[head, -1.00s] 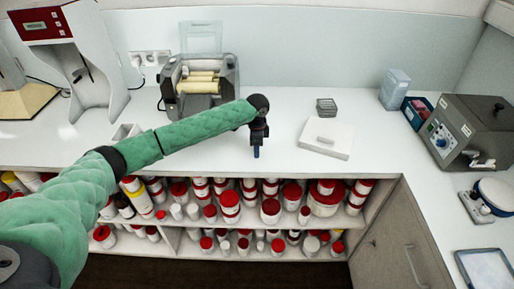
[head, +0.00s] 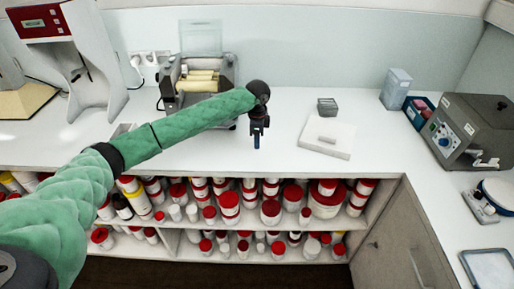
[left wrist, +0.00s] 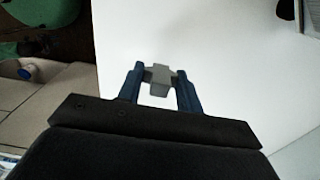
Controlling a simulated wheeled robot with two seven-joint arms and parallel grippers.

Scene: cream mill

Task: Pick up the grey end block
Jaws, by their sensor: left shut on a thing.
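My left gripper (head: 257,145) hangs over the white counter near its front edge, fingers pointing down. In the left wrist view the blue fingers of my left gripper (left wrist: 160,74) are closed on the grey end block (left wrist: 159,85), a small grey piece held between the fingertips. The white counter shows behind it there. In the head view the block is too small or hidden to make out at the fingertips. My right gripper is not in view.
A white slab (head: 342,148) with a small pale bar stands right of the gripper. A small dark tray (head: 327,106) lies behind it. A roller machine (head: 223,78) stands behind my left arm. Red-capped jars (head: 229,205) fill the shelves below. The counter between is clear.

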